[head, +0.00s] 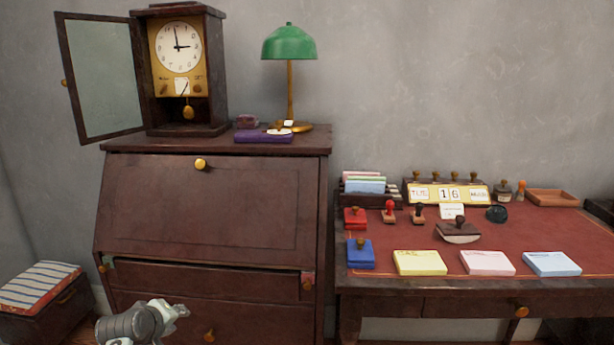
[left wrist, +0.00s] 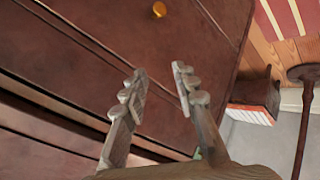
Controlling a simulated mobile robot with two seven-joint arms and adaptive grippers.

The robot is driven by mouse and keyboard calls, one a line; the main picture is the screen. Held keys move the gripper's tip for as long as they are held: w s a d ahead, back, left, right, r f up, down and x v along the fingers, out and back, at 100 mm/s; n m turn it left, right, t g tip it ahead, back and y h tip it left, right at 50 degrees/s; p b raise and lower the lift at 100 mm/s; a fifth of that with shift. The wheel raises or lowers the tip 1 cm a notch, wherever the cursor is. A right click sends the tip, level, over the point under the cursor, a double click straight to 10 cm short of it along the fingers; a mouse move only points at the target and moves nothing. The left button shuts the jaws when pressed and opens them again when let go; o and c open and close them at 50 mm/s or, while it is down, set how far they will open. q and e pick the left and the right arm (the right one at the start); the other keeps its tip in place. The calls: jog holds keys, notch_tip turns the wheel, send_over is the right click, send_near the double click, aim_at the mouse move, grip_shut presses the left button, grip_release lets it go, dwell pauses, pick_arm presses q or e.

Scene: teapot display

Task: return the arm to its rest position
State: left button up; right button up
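My left gripper (head: 176,309) shows at the bottom of the head view, in front of the lower drawers of the dark wooden bureau (head: 205,205). In the left wrist view the two fingers of my left gripper (left wrist: 157,76) stand apart with nothing between them. Behind them is dark brown wood with a round brass knob (left wrist: 159,9). My right gripper is in neither view.
A clock (head: 180,47) with its glass door (head: 98,75) swung open and a green lamp (head: 289,45) stand on the bureau. A desk (head: 400,240) with stamps and note pads is at right. A striped cushioned box (head: 40,287) sits at lower left.

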pick_arm(q)
jog(key=s+d+f+m+g, duration=0.1)
jog(key=s+f+m+g, duration=0.45)
jog(key=s+f, duration=1.4)
jog(key=s+f+m+g, duration=0.1)
jog(key=s+f+m, duration=0.2)
jog(key=s+f, duration=0.3)
jog(key=s+d+f+m, duration=0.1)
jog(key=s+f+m, duration=0.3)
jog(key=s+f, duration=0.3)
jog(key=s, duration=0.5)
jog(key=shift+d+g+y, duration=0.3)
jog(key=shift+g, duration=0.05)
jog(key=shift+c, duration=0.5)
